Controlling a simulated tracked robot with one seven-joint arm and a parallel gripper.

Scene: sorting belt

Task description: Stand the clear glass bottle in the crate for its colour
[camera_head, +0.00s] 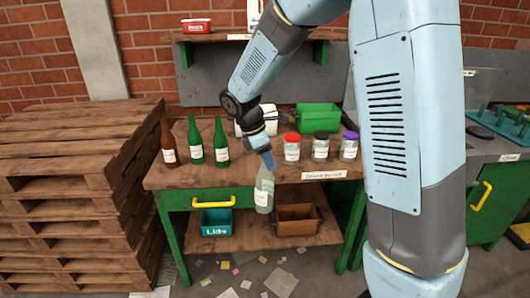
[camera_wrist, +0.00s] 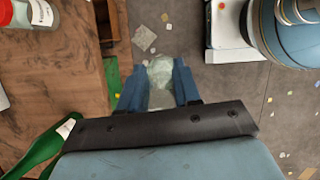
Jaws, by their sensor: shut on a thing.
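The clear glass bottle (camera_head: 263,196) with a white label hangs upright in front of the workbench edge, neck up. My gripper (camera_head: 267,162) is shut on its neck from above. In the wrist view the bottle (camera_wrist: 160,72) shows pale between the two blue fingers of my gripper (camera_wrist: 160,84), over the floor. A green crate (camera_head: 318,118) stands at the back of the bench. A white crate (camera_head: 241,125) stands left of it, partly hidden by my arm. A brown crate (camera_head: 297,222) is on the lower shelf. The crates' insides are mostly hidden.
A brown bottle (camera_head: 168,145) and two green bottles (camera_head: 195,143) (camera_head: 220,145) stand on the bench's left. Three lidded jars (camera_head: 320,150) stand on its right. A teal lids box (camera_head: 217,230) is below. Stacked pallets (camera_head: 70,190) stand left.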

